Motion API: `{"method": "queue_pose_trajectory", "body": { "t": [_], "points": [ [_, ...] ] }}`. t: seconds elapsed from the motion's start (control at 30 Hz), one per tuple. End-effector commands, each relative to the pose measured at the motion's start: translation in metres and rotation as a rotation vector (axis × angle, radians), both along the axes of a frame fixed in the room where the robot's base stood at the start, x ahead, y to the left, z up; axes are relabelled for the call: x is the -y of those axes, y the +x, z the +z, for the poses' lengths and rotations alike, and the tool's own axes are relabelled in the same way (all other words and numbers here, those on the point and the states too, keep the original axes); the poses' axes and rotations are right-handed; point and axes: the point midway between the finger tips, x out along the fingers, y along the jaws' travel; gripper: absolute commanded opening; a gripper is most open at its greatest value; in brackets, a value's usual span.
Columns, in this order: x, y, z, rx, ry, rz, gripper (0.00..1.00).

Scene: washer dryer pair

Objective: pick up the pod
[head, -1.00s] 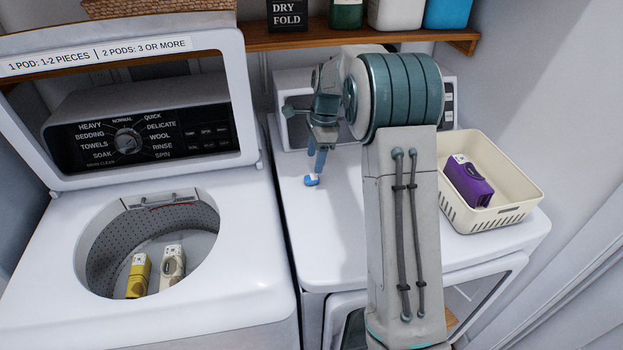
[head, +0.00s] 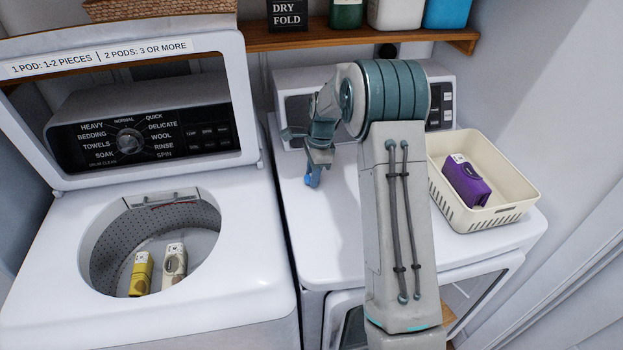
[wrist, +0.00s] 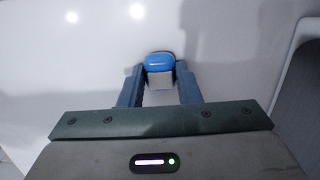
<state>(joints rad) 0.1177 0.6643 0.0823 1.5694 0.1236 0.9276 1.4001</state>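The pod (wrist: 160,63) is small, with a blue rounded top and a pale grey lower part. In the wrist view it sits between the tips of my gripper's two fingers (wrist: 160,84). I cannot tell whether both fingers press on it or leave a slim gap. In the head view my gripper (head: 312,178) is low over the white dryer top (head: 335,240), left of my arm. Only a bit of the blue pod (head: 309,181) shows there, the rest hidden by the fingers.
A cream basket (head: 495,215) holding a purple bottle (head: 466,181) stands on the dryer's right. A wooden shelf (head: 350,38) is behind.

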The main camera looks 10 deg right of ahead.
Motion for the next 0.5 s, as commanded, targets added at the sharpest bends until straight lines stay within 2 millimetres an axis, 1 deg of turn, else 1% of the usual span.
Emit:
{"method": "queue_pose_trajectory", "body": {
  "t": [0.33,0.43,0.5],
  "points": [
    [0.0,0.0,0.002,0.001,0.0,0.0,0.08],
    [0.0,0.001,0.009,0.003,-0.001,0.0,0.08],
    [0.0,0.001,0.019,0.005,-0.001,0.0,0.08]
  ]
}}
